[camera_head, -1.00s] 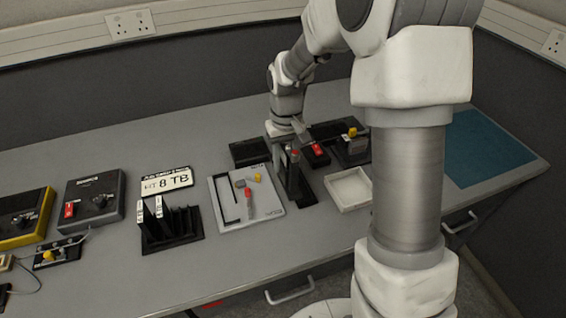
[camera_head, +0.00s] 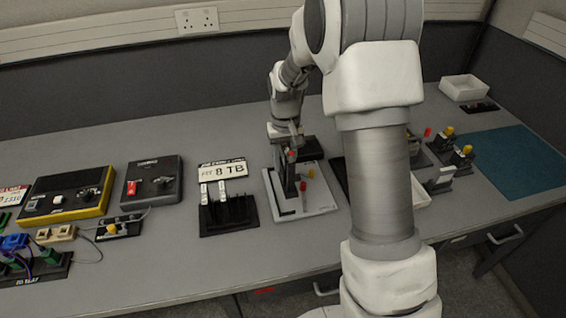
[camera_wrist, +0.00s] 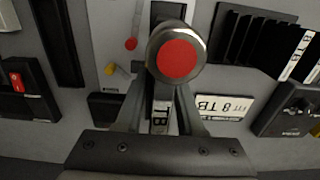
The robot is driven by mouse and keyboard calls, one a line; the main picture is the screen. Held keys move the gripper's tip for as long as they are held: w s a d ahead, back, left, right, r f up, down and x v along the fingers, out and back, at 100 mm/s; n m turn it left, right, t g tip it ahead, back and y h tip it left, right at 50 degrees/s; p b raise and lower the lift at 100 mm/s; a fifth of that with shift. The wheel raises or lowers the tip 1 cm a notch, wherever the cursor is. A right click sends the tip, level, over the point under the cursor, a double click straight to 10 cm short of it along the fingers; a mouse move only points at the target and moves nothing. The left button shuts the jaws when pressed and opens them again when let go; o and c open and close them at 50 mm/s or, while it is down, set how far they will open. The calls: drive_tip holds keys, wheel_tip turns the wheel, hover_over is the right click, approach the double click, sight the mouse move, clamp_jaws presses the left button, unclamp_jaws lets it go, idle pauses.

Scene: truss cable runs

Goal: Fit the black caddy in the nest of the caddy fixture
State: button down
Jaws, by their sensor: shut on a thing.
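My gripper (camera_head: 288,152) is shut on the tall black caddy (camera_head: 287,178) and holds it upright over the left part of the grey board of the caddy fixture (camera_head: 324,203). A red tip (camera_head: 291,156) shows beside the fingers. The board (camera_wrist: 112,50) lies below, with a red and a yellow knob. The nest is largely hidden; I cannot tell whether the caddy touches it.
A black rack (camera_head: 230,222) with white-labelled caddies and an "8 TB" sign (camera_head: 222,169) stand left of the board. Farther left are control boxes (camera_head: 152,182) and cables. Right, partly behind my arm, are clamps (camera_head: 462,158) and a white tray (camera_head: 468,87). The blue mat (camera_head: 510,160) is clear.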

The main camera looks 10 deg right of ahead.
sight(281, 178)
drive_tip(key=shift+w+a+f, duration=0.15)
drive_tip(key=shift+a, duration=0.35)
drive_tip(key=shift+f+b, duration=1.6)
drive_tip(key=shift+f, duration=0.5)
drive_tip(key=shift+f, duration=0.15)
drive_tip(key=shift+f+b, duration=0.3)
drive_tip(key=shift+f, duration=0.2)
drive_tip(key=shift+f, duration=0.3)
drive_tip(key=shift+c, duration=0.6)
unclamp_jaws()
